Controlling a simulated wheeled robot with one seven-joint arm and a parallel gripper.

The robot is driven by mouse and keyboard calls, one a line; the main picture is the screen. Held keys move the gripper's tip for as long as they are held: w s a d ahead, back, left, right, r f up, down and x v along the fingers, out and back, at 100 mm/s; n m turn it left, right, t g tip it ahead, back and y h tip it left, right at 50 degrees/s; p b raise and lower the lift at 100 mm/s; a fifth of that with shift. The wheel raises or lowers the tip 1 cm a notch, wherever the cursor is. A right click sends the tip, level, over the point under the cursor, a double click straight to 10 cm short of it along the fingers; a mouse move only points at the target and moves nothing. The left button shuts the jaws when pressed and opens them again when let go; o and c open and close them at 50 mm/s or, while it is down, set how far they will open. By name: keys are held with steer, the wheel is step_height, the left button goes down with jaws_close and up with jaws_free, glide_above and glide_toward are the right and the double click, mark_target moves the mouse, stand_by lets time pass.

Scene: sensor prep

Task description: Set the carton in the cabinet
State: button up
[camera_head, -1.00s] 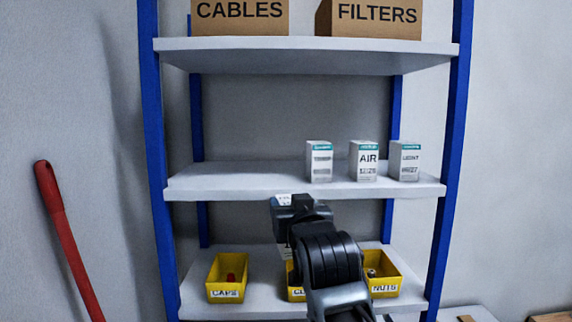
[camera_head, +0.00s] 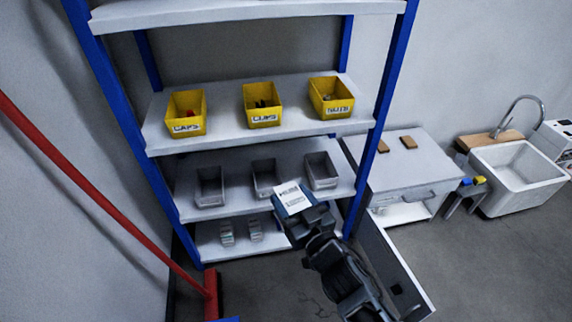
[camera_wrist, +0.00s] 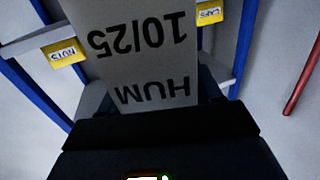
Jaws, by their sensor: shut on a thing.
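A carton (camera_head: 293,198), white-topped with dark print and a blue side, is held in my gripper (camera_head: 308,218). In the wrist view the carton (camera_wrist: 140,45) reads "HUM 10/25" upside down, and my gripper (camera_wrist: 160,112) is shut on its near end. The fingertips themselves are hard to make out. A low white unit (camera_head: 412,168), which looks like the cabinet, stands right of the shelving, with a handle on its front and an open space below. A tall pale panel (camera_head: 395,265) stands in front of it, partly behind my arm; I cannot tell if it is a door.
The blue-posted shelving (camera_head: 384,100) holds yellow bins (camera_head: 262,105), grey bins (camera_head: 209,187) and two small cartons (camera_head: 227,234) at the bottom. Two brown blocks (camera_head: 408,142) lie on the white unit. A sink (camera_head: 515,172) is at right, a red pole (camera_head: 100,185) at left.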

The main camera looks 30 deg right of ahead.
steer(key=s+a+f+y, duration=0.1)
steer(key=s+a+f, duration=0.1)
steer(key=s+f, duration=0.3)
step_height(320, 180, down, 4)
steer(key=shift+s+f+n, duration=0.15)
steer(key=shift+s+n, duration=0.15)
steer(key=shift+s, duration=0.05)
steer(key=shift+s, duration=0.15)
steer(key=shift+w+d, duration=0.1)
steer(key=shift+w, duration=0.3)
